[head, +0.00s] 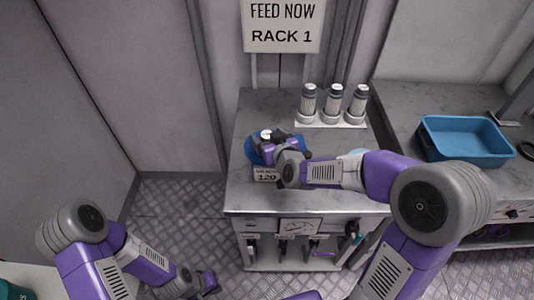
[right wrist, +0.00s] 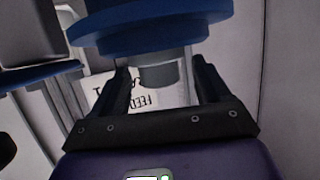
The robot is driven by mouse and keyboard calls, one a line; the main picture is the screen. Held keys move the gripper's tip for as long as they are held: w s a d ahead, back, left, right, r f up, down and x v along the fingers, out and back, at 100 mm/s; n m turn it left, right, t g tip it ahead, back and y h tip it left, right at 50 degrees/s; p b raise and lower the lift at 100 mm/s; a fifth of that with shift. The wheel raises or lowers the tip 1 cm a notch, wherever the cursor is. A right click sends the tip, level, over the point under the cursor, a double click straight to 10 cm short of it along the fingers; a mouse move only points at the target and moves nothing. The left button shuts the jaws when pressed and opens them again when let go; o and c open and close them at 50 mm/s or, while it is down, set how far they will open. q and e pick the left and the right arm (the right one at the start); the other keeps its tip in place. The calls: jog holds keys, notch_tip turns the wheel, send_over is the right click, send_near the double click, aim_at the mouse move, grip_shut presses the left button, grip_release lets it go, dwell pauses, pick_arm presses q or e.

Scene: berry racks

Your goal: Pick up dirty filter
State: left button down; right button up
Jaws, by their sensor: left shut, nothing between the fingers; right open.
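A blue round holder (head: 254,148) stands on the grey counter behind a "120" label, and a pale cap (head: 266,134) shows at its top. My right gripper (head: 277,136) is at this holder and partly hides it. In the right wrist view the blue holder (right wrist: 150,25) fills the top, and a grey cylinder (right wrist: 157,74) lies between the open fingers (right wrist: 163,90). I cannot tell whether the fingers touch it, or whether it is the dirty filter. My left gripper (head: 208,284) is shut and empty, low over the floor, away from the counter.
Three grey-and-white filters (head: 333,103) stand upright in a white holder at the counter's back. A blue tray (head: 468,140) sits on the right counter. A "FEED NOW RACK 1" sign (head: 283,25) hangs behind. The floor (head: 180,205) left of the counter is clear.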

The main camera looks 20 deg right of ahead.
jog(key=shift+w+f, duration=0.15)
jog(key=shift+w, duration=0.45)
jog(key=shift+f, duration=0.1)
grip_shut()
